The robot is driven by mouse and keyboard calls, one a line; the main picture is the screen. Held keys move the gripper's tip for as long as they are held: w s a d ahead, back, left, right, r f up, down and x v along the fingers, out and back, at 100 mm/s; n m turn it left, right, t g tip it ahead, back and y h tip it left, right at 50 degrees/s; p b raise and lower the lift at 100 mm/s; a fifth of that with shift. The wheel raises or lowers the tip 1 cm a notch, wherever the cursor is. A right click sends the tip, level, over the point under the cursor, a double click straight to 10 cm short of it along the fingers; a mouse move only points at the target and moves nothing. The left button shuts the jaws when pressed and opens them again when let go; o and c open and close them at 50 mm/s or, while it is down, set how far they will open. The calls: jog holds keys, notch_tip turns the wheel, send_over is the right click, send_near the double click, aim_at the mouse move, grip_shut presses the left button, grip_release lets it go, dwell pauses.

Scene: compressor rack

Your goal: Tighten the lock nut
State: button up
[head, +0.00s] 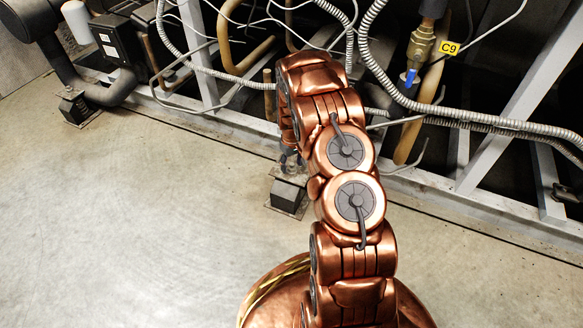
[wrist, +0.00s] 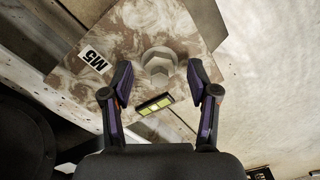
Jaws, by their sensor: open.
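The lock nut (wrist: 160,62) is a pale grey hex nut on a stained, tan-and-white plate (wrist: 190,25) in the wrist view. My gripper (wrist: 158,68) is open, with one dark purple-edged finger on each side of the nut in the picture. Clear gaps show between the fingers and the nut, and I cannot tell how far the fingertips are above the plate. In the head view my copper-coloured arm hides most of the gripper and the nut is not visible.
In the head view, a dark mounting foot (head: 289,194) stands beside the rack's pale rail (head: 440,188). Hoses and conduits hang above. The concrete floor (head: 130,210) is clear at left.

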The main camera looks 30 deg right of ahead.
jog(key=shift+f, duration=0.25)
jog(key=shift+c, duration=0.3)
jog(key=c, duration=1)
jog(key=shift+a, duration=0.1)
grip_shut()
